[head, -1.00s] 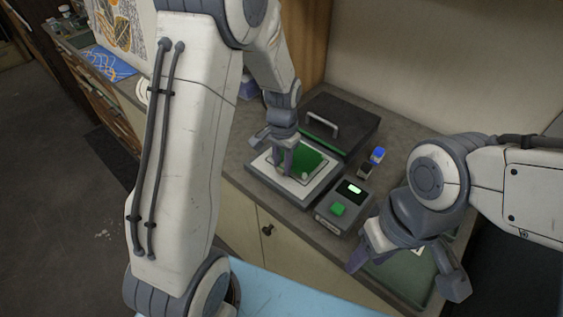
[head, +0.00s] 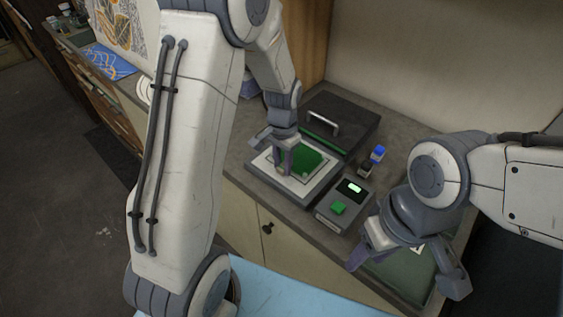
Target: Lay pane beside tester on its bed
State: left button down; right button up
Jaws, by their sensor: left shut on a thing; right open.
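A green glass pane (head: 309,161) is over the pale bed (head: 319,189) of the tester, roughly flat. I cannot tell whether it touches the bed. My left gripper (head: 285,172) points down and is shut on the pane's near left edge, and its fingers hide part of it. My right gripper (head: 405,279) is open and empty over the counter to the right, near a dark green tray.
A grey control box (head: 344,204) with a lit display and green button sits right of the bed. Small bottles, one blue-capped (head: 378,152), stand behind it. The dark green tray (head: 398,285) lies under my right gripper. A light blue surface (head: 290,294) is in front.

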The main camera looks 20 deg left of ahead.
pick_arm(q)
jog(key=shift+f, duration=0.2)
dwell(0.6)
jog(key=c, duration=0.5)
grip_release()
notch_tip(320, 180, up, 10)
jog(key=r+b, duration=0.1)
jog(key=b, duration=0.1)
jog(key=s+d+m, duration=0.1)
jog(key=s+d, duration=0.3)
jog(key=s, duration=0.4)
jog(key=s+d+f+m+b, duration=0.1)
jog(key=s+d, duration=0.4)
jog(key=s, duration=0.2)
jog(key=s+d+f+m+h+b, duration=0.1)
jog(key=s+d, duration=0.3)
jog(key=s, duration=0.4)
jog(key=shift+s+d, duration=0.3)
jog(key=shift+d, duration=0.1)
